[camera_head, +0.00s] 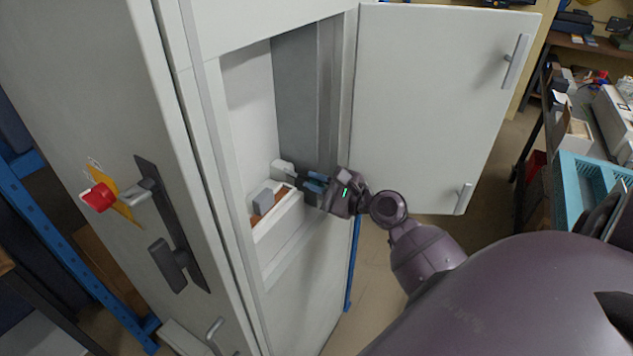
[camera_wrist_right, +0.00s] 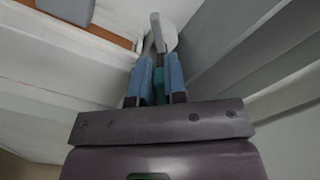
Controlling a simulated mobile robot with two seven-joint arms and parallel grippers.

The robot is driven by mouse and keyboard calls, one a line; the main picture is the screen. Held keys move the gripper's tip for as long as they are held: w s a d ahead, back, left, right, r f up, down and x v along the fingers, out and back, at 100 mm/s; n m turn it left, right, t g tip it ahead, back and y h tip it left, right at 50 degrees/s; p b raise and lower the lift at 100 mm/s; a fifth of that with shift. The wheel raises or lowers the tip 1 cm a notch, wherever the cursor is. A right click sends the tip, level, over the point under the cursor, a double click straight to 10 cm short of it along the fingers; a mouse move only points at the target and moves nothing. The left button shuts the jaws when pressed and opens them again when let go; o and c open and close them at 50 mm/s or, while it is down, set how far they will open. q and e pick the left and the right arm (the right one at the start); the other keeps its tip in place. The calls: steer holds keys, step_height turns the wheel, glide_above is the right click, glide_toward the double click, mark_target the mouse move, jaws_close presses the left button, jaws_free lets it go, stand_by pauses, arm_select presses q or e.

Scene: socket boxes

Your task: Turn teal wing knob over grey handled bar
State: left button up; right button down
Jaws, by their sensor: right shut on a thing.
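My right gripper (camera_head: 314,187) reaches into the open cabinet compartment, and its blue fingers are shut on a small teal piece, seen as the teal wing knob (camera_wrist_right: 160,82) in the right wrist view. Much of the knob is hidden by the fingers. A light grey handle-like piece (camera_wrist_right: 162,32), seemingly the grey handled bar, stands just beyond the fingertips; a pale grey piece also shows beside the gripper in the head view (camera_head: 282,167). How the knob sits against the bar cannot be told. My left gripper is not in view.
A white ledge (camera_head: 278,228) with an orange-brown strip lies below the gripper. At left, another panel has a red knob (camera_head: 98,197) and a dark handle (camera_head: 168,265). A teal crate (camera_head: 590,180) is far right.

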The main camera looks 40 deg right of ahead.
steer(key=n, duration=0.1)
steer(key=n+b, duration=0.1)
steer(key=n, duration=0.1)
steer(key=f+n, duration=0.1)
steer(key=n, duration=0.1)
steer(key=shift+a+b, duration=0.25)
steer(key=shift+b, duration=0.15)
steer(key=shift+s+n+b, duration=0.1)
steer(key=shift+n+b, duration=0.3)
steer(key=shift+n, duration=1.3)
steer(key=c, duration=1.4)
jaws_free()
steer(key=shift+c, duration=0.2)
